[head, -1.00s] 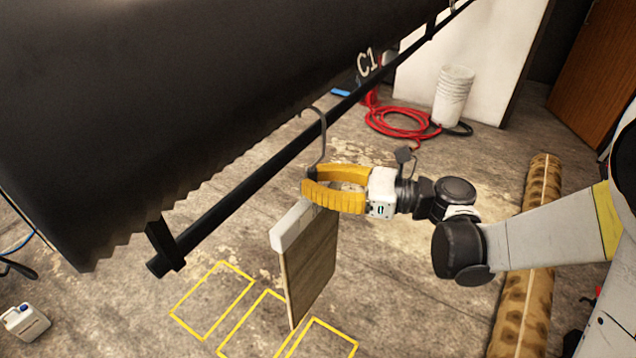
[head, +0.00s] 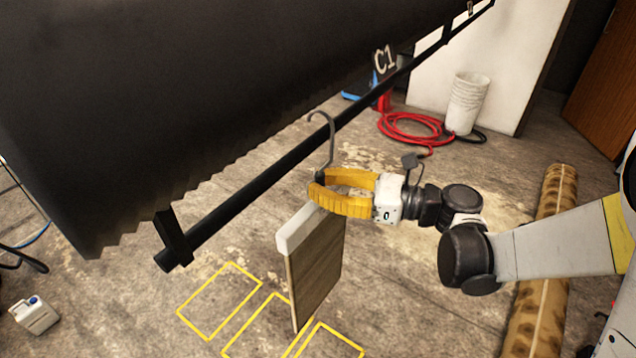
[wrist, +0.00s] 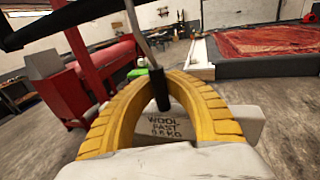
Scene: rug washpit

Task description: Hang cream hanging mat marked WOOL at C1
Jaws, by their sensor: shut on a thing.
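The hanging mat (head: 318,262) is a brownish panel under a cream top bar, with a grey hook above. In the wrist view its bar (wrist: 205,127) reads WOOL. My gripper (head: 318,187) has yellow fingers shut on the hook's stem just above the bar; it also shows in the wrist view (wrist: 160,98). The hook's curved top (head: 322,116) is at the black rail (head: 262,190); I cannot tell whether it rests on it.
A large dark sheet (head: 150,100) covers the upper left beside the rail. Yellow outlines (head: 220,300) mark the floor below. A rolled rug (head: 540,270) lies at right. A red hose (head: 415,128) and white buckets (head: 466,103) are at the back.

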